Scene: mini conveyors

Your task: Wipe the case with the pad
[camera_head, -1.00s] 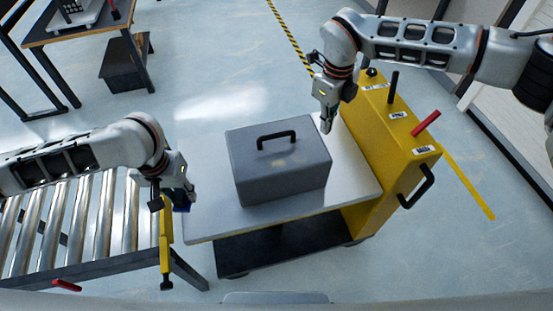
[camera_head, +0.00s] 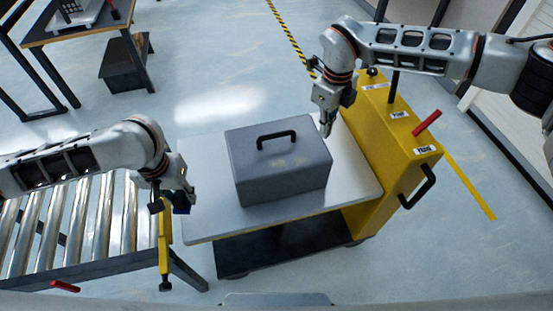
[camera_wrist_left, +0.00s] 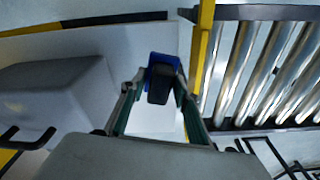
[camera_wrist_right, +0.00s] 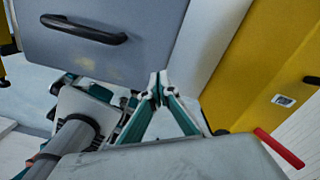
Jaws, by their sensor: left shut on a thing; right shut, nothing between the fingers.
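The grey case (camera_head: 260,183) with a black top handle stands on the cart, with dull yellowish smudges on its side. It also shows in the left wrist view (camera_wrist_left: 62,95) and the right wrist view (camera_wrist_right: 140,55). My left gripper (camera_head: 176,203) is left of the case, apart from it, at the cart's left edge. It is shut on the pad, a blue block with a dark part (camera_wrist_left: 160,62); a bit of blue pad (camera_head: 183,209) shows in the head view. My right gripper (camera_head: 327,129) is shut and empty, close to the case's far right corner; contact is unclear.
The case stands on a cart's pale top (camera_head: 212,225) with a yellow control post (camera_head: 375,150) at the right. A roller conveyor (camera_head: 80,225) lies at the left, with a yellow bar (camera_head: 165,245) at its end. The cart top left of the case is clear.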

